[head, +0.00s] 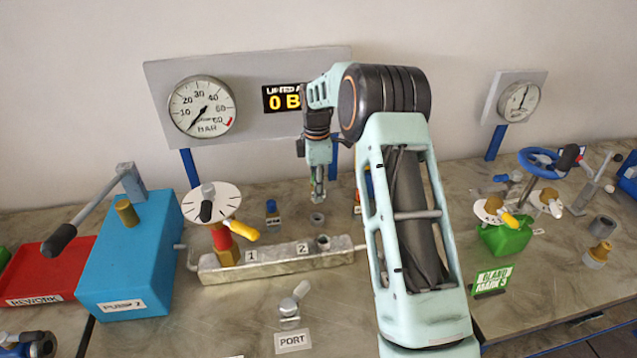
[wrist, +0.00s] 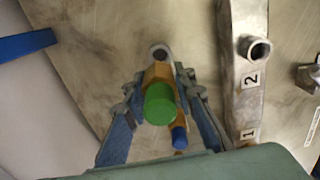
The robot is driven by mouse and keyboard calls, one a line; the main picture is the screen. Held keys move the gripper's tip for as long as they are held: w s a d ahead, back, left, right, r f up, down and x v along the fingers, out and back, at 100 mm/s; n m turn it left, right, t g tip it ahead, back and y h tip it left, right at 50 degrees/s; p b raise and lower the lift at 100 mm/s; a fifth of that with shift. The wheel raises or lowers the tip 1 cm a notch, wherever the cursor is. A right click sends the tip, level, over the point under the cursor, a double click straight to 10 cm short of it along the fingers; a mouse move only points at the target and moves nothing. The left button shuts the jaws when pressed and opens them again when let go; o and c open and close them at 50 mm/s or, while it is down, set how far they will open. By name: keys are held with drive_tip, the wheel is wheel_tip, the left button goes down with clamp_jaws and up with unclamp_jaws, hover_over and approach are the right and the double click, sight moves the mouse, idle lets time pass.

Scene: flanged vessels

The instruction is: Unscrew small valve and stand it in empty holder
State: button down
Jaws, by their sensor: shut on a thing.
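My gripper (head: 318,198) is shut on a small valve with a round green top (wrist: 160,104) and a brass-coloured body, seen nearly end-on in the wrist view. A grey ring-shaped holder (head: 317,218) stands on the bench behind the metal block; in the wrist view the holder (wrist: 160,51) shows just past the valve's far end. I cannot tell the gap between them. The block's socket 2 (head: 323,242) is open and bare. A blue-topped small valve (head: 272,207) stands left of the holder, and it shows beside the green top in the wrist view (wrist: 179,137).
The metal block (head: 280,262) lies in front of the holder, with a tall dial valve (head: 210,202) at position 1. A blue pump box (head: 128,255) stands left. A wall gauge panel (head: 252,75) rises behind. My arm hides part of the bench right of the block.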

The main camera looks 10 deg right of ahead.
drive_tip(key=shift+f, duration=0.1)
idle(0.3)
drive_tip(key=shift+f+b, duration=1.45)
drive_tip(key=shift+f, duration=1)
drive_tip(key=shift+f, duration=0.1)
drive_tip(key=shift+f+b, duration=0.85)
drive_tip(key=shift+f, duration=0.4)
drive_tip(key=c, duration=1.5)
unclamp_jaws()
drive_tip(key=shift+c, duration=0.2)
